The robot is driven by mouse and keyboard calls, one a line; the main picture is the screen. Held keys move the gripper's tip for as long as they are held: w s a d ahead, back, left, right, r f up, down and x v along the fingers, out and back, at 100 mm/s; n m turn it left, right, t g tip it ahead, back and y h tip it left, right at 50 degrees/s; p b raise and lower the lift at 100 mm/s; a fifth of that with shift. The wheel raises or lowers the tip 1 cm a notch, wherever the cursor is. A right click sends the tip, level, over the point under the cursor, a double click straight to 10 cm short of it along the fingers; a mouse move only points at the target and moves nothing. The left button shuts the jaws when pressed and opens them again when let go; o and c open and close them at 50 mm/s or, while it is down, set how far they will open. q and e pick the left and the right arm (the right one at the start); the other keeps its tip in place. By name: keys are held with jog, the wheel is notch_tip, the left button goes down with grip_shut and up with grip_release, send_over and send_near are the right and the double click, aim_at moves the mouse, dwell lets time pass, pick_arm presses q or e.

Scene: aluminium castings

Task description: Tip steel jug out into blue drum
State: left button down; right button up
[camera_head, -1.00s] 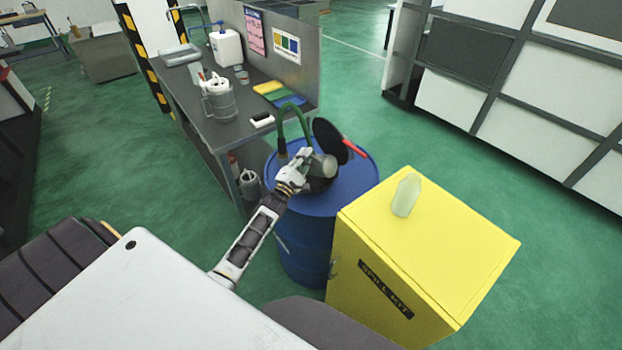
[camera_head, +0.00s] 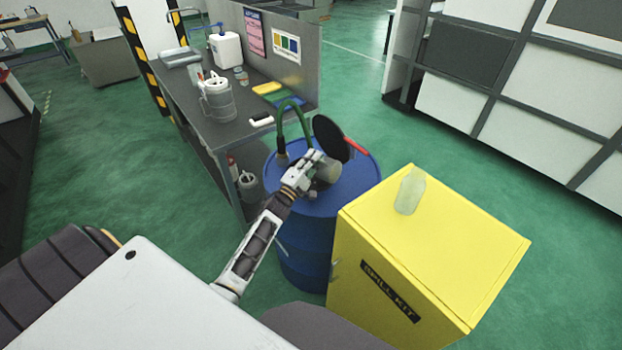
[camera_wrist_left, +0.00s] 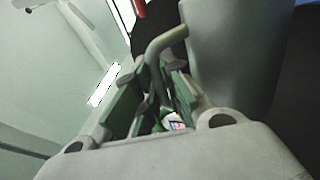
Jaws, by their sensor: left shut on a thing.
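The blue drum (camera_head: 306,240) stands between the bench and a yellow cabinet. On its top is a dark funnel with its round black lid (camera_head: 330,138) raised, a red handle at its side. My left gripper (camera_head: 306,168) is over the drum top, shut on the handle of the grey steel jug (camera_head: 327,173). The jug is tilted over the funnel; its mouth and any flow are hidden. In the left wrist view the jug's handle (camera_wrist_left: 163,42) passes between the fingers, with the jug's body (camera_wrist_left: 232,55) at right. My right gripper is out of view.
The yellow spill kit cabinet (camera_head: 440,240) stands close right of the drum, a translucent bottle (camera_head: 410,192) on top. A green hose (camera_head: 292,106) arches behind the gripper.

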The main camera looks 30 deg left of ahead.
aim_at(330, 175)
pick_arm(q)
jog(key=shift+d+r+m+h+b, duration=0.3)
jog(key=shift+d+m+h+b, duration=0.45)
jog(key=shift+m, duration=0.55)
jog(key=shift+s+d+r+m+h+b, duration=0.15)
jog(key=shift+d+m+h+b, duration=0.1)
jog(key=shift+d+m+b, duration=0.25)
jog(key=shift+w+d+r+m+h+b, duration=0.1)
jog(key=shift+d+m+h+b, duration=0.1)
jog(key=shift+d+m+b, duration=0.3)
jog(key=shift+s+d+f+m, duration=0.1)
jog(key=shift+d+f+m, duration=0.05)
jog(key=shift+d+m, duration=0.45)
jog(key=shift+s+d+f+m+g+h, duration=0.1)
jog(key=shift+d+f+m+g+h, duration=0.2)
jog(key=shift+d+m+h, duration=0.35)
jog(key=shift+d+r+m+p, duration=0.1)
jog(key=shift+d+m+p, duration=0.25)
jog(key=shift+m+p, duration=0.55)
jog(key=shift+d+m, duration=0.1)
jog(key=shift+m, duration=0.15)
jog(key=d+f+m+g+h+p, duration=0.1)
jog(key=d+f+m+g+p, duration=0.1)
jog(key=d+m+p, duration=0.2)
jog(key=d+f+m+g+h+p, duration=0.1)
jog(key=d+f+m+g+p, duration=0.1)
jog(key=m, duration=0.8)
jog(key=shift+s+d+f+m+g+p, duration=0.3)
jog(key=shift+s+d+f+g+p, duration=0.2)
jog(key=shift+d+p, duration=0.65)
